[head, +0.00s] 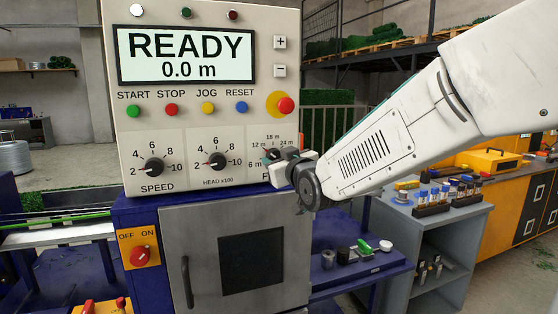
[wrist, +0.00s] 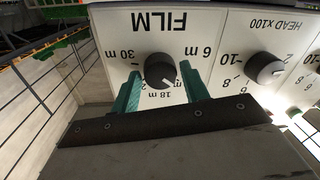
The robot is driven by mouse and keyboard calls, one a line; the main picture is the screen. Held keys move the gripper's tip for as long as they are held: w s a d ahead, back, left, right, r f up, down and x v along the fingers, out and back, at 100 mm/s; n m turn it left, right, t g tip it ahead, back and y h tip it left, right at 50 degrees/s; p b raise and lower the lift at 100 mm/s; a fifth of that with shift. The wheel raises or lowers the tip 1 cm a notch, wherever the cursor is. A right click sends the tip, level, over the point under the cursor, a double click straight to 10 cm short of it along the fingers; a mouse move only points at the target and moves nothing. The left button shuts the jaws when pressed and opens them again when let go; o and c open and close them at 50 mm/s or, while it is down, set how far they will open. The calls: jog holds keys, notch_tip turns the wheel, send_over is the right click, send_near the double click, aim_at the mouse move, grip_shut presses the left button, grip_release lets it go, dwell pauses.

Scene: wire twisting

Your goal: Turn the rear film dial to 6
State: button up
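The film dial (wrist: 160,70) is a round black knob on the white panel, seen upside down in the wrist view under the word FILM. Its pale mark appears to point to the lower right there, between 18 m and 6 m, roughly where the right finger covers the scale. The 6 m label (wrist: 200,51) is right of the knob and 30 m is left. My gripper (wrist: 161,72) is open, with one teal finger on each side of the knob and visible gaps between. In the head view my gripper (head: 283,157) is at the panel and partly hides the dial and its label.
The head dial (head: 217,161) and speed dial (head: 154,168) sit to the left on the same panel. A red stop button (head: 285,105) is just above the film scale. The display (head: 187,55) reads READY, 0.0 m. A shelf with small items (head: 365,255) is below my arm.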

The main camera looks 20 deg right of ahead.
jog(key=c, duration=0.6)
jog(key=shift+o, duration=0.2)
jog(key=shift+n, duration=0.3)
jog(key=n, duration=0.9)
jog(key=shift+g, duration=0.3)
jog(key=o, duration=1)
jog(key=shift+s, duration=0.1)
